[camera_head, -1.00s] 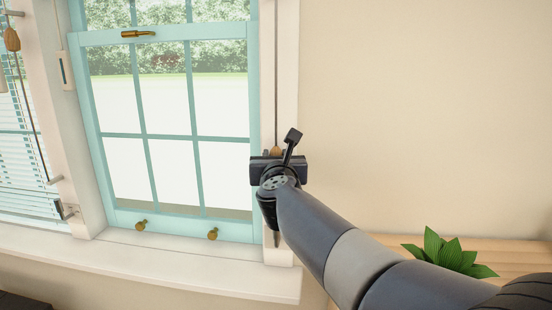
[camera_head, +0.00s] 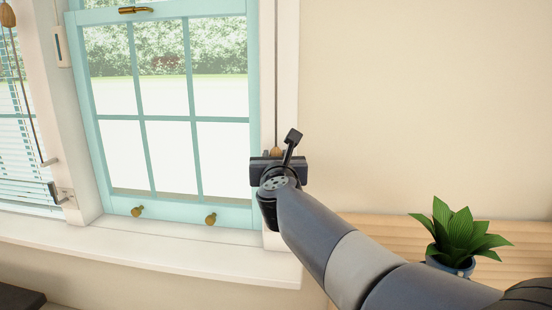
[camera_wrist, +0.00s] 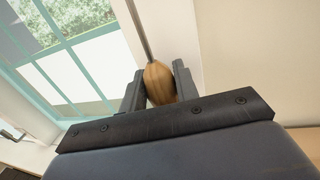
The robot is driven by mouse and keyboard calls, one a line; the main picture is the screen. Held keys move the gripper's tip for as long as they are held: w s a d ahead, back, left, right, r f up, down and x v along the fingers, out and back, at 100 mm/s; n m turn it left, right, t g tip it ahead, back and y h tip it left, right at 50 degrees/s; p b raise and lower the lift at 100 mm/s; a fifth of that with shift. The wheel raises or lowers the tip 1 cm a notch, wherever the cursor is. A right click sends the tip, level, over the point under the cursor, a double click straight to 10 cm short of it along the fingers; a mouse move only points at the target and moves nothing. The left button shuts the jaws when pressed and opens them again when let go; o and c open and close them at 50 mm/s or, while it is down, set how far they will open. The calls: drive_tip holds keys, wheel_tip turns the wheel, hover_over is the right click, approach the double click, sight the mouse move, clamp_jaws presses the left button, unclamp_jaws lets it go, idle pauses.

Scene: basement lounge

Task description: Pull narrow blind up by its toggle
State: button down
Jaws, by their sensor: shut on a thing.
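A tan wooden toggle (camera_wrist: 160,83) hangs on a dark cord between the two fingers of my gripper (camera_wrist: 160,88) in the wrist view. The fingers are shut on it. In the head view only the top of the toggle (camera_head: 276,152) shows above my gripper (camera_head: 276,165), in front of the white right window frame. The cord (camera_head: 276,80) runs straight up out of view. The blind on this cord is not in view; the window pane beside it is uncovered. A second wooden toggle (camera_head: 7,14) hangs at the far left, by a lowered slatted blind (camera_head: 15,150).
A turquoise window (camera_head: 170,115) with brass knobs stands left of my gripper. The white sill (camera_head: 150,252) runs below. A potted plant (camera_head: 460,240) stands on a wooden surface at lower right. Bare wall is at the right.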

drive_tip(key=c, duration=1.3)
unclamp_jaws()
drive_tip(key=shift+f, duration=0.4)
drive_tip(key=shift+o, duration=1)
drive_tip(key=shift+r, duration=0.15)
drive_tip(key=shift+s, duration=0.1)
drive_tip(key=s+p, duration=0.1)
drive_tip(key=s, duration=0.9)
drive_tip(key=shift+s, duration=0.35)
drive_tip(key=shift+w, duration=0.15)
